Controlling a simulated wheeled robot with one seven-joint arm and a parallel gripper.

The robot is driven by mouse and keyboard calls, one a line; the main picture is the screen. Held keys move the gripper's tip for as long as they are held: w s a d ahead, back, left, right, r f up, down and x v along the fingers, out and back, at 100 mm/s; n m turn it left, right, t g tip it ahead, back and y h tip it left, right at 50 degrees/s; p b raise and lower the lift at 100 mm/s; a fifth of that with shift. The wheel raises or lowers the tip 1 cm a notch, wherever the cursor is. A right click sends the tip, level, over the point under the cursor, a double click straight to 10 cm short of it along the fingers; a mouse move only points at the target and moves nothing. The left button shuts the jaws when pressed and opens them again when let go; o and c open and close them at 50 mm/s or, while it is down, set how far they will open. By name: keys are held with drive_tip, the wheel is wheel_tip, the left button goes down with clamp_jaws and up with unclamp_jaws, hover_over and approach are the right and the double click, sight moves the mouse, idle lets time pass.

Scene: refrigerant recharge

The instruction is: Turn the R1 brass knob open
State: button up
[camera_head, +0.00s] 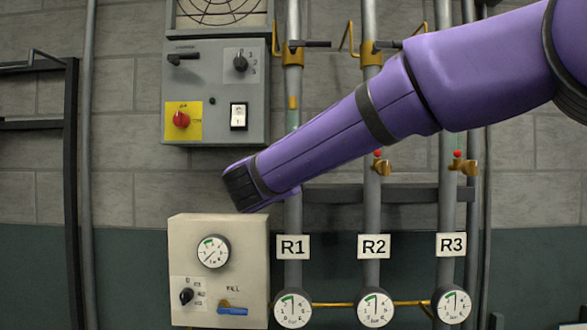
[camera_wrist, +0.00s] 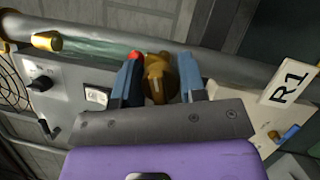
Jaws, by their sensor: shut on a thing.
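The R1 brass knob (camera_wrist: 158,80) sits on the R1 pipe (camera_wrist: 220,69) in the wrist view, between the two blue fingers of my gripper (camera_wrist: 160,82). My gripper is shut on it. A small red part (camera_wrist: 136,55) shows beside the knob, by the left finger. The R1 label (camera_wrist: 290,82) is on the same pipe, to the right. In the head view the knob is hidden behind my purple arm. The R1 label (camera_head: 293,247) hangs below the arm, above the R1 gauge (camera_head: 292,309).
The R2 (camera_head: 378,167) and R3 (camera_head: 463,167) brass valves stand on parallel pipes to the right. A grey control box (camera_head: 216,130) is at upper left. A beige box with a gauge (camera_head: 218,280) stands just below my wrist.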

drive_tip(key=shift+f+m+g, duration=0.1)
drive_tip(key=shift+m+g, duration=0.7)
drive_tip(key=shift+m, duration=1.2)
drive_tip(key=o, duration=0.9)
drive_tip(key=shift+c, duration=0.2)
drive_tip(key=shift+s, duration=0.1)
drive_tip(key=v, duration=1)
drive_tip(key=shift+s, duration=0.3)
drive_tip(key=shift+a, duration=0.1)
